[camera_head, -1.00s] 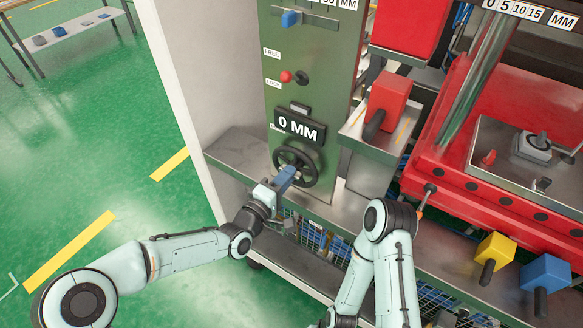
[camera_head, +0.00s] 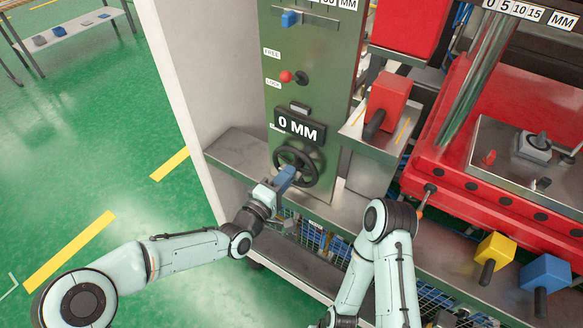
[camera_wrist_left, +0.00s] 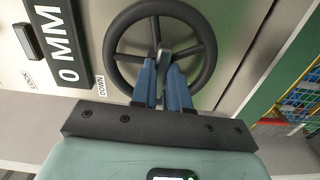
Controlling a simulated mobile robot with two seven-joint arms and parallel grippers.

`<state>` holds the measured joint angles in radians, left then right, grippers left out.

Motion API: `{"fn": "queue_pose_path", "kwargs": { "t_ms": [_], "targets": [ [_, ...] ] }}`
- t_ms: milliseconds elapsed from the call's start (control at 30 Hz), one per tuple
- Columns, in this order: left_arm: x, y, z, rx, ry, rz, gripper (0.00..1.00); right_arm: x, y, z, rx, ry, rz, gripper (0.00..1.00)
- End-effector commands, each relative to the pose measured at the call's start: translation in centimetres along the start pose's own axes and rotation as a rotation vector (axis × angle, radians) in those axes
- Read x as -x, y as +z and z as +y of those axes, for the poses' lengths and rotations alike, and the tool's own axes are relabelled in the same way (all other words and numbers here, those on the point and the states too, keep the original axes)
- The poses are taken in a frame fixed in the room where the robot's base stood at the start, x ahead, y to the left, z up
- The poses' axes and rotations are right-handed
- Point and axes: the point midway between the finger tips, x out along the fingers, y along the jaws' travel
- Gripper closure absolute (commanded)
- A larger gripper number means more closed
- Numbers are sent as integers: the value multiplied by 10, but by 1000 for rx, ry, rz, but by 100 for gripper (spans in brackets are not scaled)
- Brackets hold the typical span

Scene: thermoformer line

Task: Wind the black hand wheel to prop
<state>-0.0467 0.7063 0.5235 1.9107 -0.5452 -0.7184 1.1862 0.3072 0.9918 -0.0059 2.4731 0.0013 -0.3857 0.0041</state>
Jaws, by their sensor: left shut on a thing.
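The black hand wheel (camera_head: 309,172) is on the lower front of the green panel (camera_head: 322,93), under the display that reads 0 MM (camera_head: 300,127). My left gripper (camera_head: 287,173) is at the wheel's lower left part in the head view. In the left wrist view the wheel (camera_wrist_left: 205,42) fills the top middle, and my gripper's blue fingers (camera_wrist_left: 165,67) are shut on a grey part near its hub. The fingertips partly hide the hub and a spoke. My right arm shows at the lower middle of the head view, but its gripper's fingers are not seen.
A red knob with a black knob (camera_head: 286,76) sits between the FREE and LOCK labels. A grey shelf (camera_head: 240,150) runs below the panel. A red block with a black handle (camera_head: 388,98) stands right of it. Yellow (camera_head: 495,250) and blue (camera_head: 545,271) blocks are at lower right.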

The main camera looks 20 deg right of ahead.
Motion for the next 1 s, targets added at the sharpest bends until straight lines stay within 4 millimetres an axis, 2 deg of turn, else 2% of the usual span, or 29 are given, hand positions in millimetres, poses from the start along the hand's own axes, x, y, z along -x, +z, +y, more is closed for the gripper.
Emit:
{"fn": "queue_pose_path", "kwargs": {
  "t_ms": [700,1000],
  "targets": [
    [0,-1,-2,-226,0,2,100,-34,7,14,-5,5,-15,2],
    [0,-1,0,-246,-1,2,100,-34,7,15,-5,5,-15,2]
  ]
}}
